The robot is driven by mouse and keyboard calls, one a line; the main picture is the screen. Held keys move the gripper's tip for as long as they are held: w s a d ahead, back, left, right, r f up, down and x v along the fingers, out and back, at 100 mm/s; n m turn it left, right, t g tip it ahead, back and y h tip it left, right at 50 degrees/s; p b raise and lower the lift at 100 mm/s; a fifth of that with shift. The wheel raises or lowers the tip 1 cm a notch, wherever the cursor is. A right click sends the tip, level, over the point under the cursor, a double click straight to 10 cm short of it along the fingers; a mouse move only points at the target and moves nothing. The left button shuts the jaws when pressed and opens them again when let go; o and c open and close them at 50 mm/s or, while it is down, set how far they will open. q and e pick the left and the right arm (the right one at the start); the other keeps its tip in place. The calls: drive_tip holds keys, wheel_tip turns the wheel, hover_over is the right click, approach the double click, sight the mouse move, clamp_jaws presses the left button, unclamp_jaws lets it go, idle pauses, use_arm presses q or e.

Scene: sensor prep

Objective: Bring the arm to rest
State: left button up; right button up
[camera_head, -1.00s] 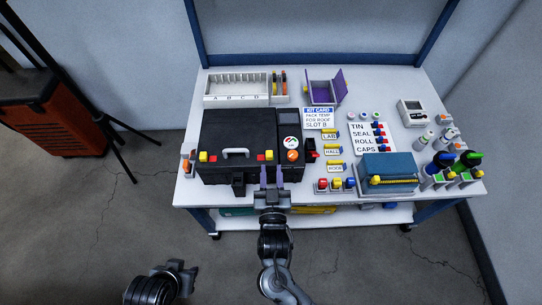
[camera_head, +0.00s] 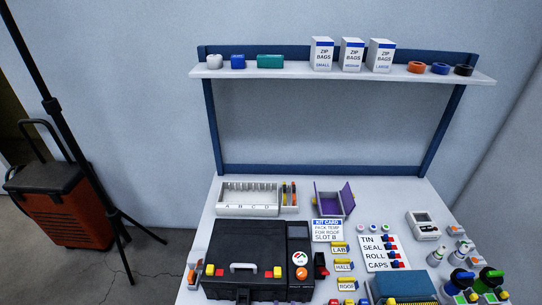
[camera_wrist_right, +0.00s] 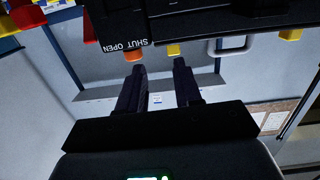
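My right gripper (camera_wrist_right: 159,65) shows in the right wrist view, its two dark fingers apart with nothing between them. Its fingertips point toward the front of the black case (camera_wrist_right: 210,22), which appears upside down there with a "SHUT OPEN" label, an orange knob (camera_wrist_right: 134,54) and a pale handle (camera_wrist_right: 232,45). I cannot tell whether the fingertips touch the case. In the head view the black case (camera_head: 245,252) stands lidded at the table's front left. Neither arm shows in the head view now, and my left gripper is out of sight.
The white table (camera_head: 390,191) holds a lettered rack (camera_head: 247,211), a purple box (camera_head: 331,202), a kit card (camera_head: 327,231), a label card (camera_head: 383,254) and bottles at right. A shelf (camera_head: 290,71) with zip-bag boxes stands behind. A tripod (camera_head: 62,125) stands left.

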drive_tip(key=s+d+r+g+p, duration=0.3)
drive_tip(key=d+r+p, duration=0.15)
drive_tip(key=d, duration=0.25)
drive_tip(key=s+d+r+g+p, duration=0.2)
drive_tip(key=s+d+r+p, duration=0.1)
drive_tip(key=d+p, duration=0.35)
drive_tip(key=s+d+r+n+g+y, duration=0.1)
drive_tip(key=s+d+r+g, duration=0.1)
drive_tip(key=s+g, duration=0.3)
drive_tip(key=s+d+r+n+g, duration=0.1)
drive_tip(key=s+d+n+g, duration=0.15)
drive_tip(key=s, duration=0.45)
wheel_tip(320, 180, up, 38)
drive_tip(key=s+f+m+g+p, duration=0.1)
drive_tip(key=p, duration=3.8)
wheel_tip(320, 180, down, 59)
drive_tip(key=b, duration=6)
drive_tip(key=shift+r, duration=0.1)
